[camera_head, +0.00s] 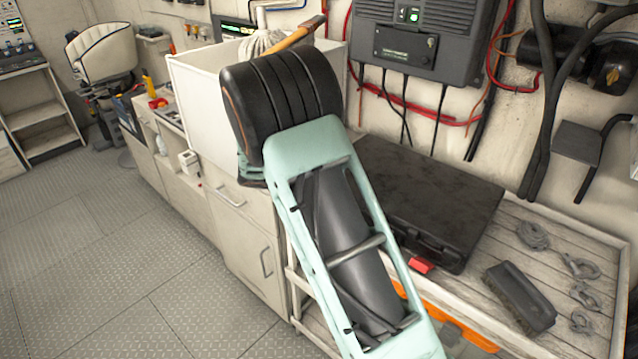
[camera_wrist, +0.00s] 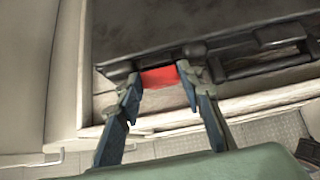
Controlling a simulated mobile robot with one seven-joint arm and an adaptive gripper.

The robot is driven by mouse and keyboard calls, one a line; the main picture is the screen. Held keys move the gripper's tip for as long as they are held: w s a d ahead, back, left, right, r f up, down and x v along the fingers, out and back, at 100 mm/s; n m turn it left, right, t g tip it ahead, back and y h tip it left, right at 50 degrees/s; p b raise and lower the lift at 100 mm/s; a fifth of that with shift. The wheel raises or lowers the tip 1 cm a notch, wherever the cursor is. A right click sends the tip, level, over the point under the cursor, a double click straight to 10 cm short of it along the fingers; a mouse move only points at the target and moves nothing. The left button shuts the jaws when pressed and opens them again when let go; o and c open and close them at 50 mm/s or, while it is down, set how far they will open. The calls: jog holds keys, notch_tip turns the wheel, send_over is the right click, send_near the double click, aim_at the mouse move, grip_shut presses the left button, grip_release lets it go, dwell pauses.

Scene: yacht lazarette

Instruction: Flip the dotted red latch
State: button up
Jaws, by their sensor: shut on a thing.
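The red latch (camera_head: 421,265) is on the front edge of a black case (camera_head: 425,195) that lies on a wooden-topped bench. The latch also shows in the wrist view (camera_wrist: 160,75), on the case's front side; dots on it are too small to make out. My gripper (camera_wrist: 159,84) has one finger on each side of the latch, its tips closed against the latch's sides. In the head view my own arm covers the gripper and the left part of the case front.
The case handle (camera_wrist: 275,62) lies right of the latch. An electrical box (camera_head: 425,40) and red cables are on the wall behind.

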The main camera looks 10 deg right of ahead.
jog(key=shift+w+d+y+p, duration=0.15)
jog(key=shift+y+p, duration=0.15)
jog(key=shift+p, duration=0.3)
jog(key=o, duration=1.2)
jog(key=shift+c, duration=0.2)
jog(key=shift+r, duration=0.1)
jog(key=v, duration=1.2)
jog(key=shift+w, duration=0.1)
